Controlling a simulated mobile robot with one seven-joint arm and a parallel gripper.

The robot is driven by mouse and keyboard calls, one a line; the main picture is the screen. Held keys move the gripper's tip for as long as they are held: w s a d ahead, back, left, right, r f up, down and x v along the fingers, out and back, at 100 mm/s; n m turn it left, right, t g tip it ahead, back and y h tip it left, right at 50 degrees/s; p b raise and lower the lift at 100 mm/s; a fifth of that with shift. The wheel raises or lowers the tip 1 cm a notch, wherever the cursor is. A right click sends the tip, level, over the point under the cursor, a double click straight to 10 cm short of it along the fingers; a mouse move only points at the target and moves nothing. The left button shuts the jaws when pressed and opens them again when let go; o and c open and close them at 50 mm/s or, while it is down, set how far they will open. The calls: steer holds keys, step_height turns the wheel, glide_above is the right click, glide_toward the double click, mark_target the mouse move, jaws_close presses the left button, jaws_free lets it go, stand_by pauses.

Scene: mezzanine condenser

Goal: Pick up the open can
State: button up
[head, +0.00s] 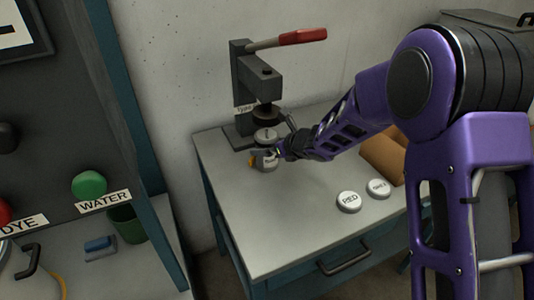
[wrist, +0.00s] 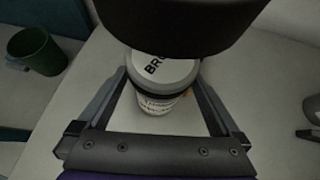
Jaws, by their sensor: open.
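A small grey can (head: 267,162) with a label stands on the table in front of the press, at my gripper (head: 277,152). In the wrist view, a pale labelled can side (wrist: 157,104) shows between the two fingers of my open gripper (wrist: 161,84). A round pale top marked "BRO" (wrist: 162,68) shows just beyond it; I cannot tell whether it sits on this can or lies behind. In the head view, a pale disc (head: 266,135) is on the press base under the plunger. Contact between fingers and can cannot be made out.
The dark lever press (head: 247,90) with a red handle stands close behind the can; its plunger fills the wrist view's top. Discs marked "RED" (head: 348,202) and another pale disc (head: 378,188) lie to the right, near a brown box (head: 384,157). The table's front left is clear.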

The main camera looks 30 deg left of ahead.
jaws_close()
stand_by(0.5)
steer(key=shift+r, duration=0.15)
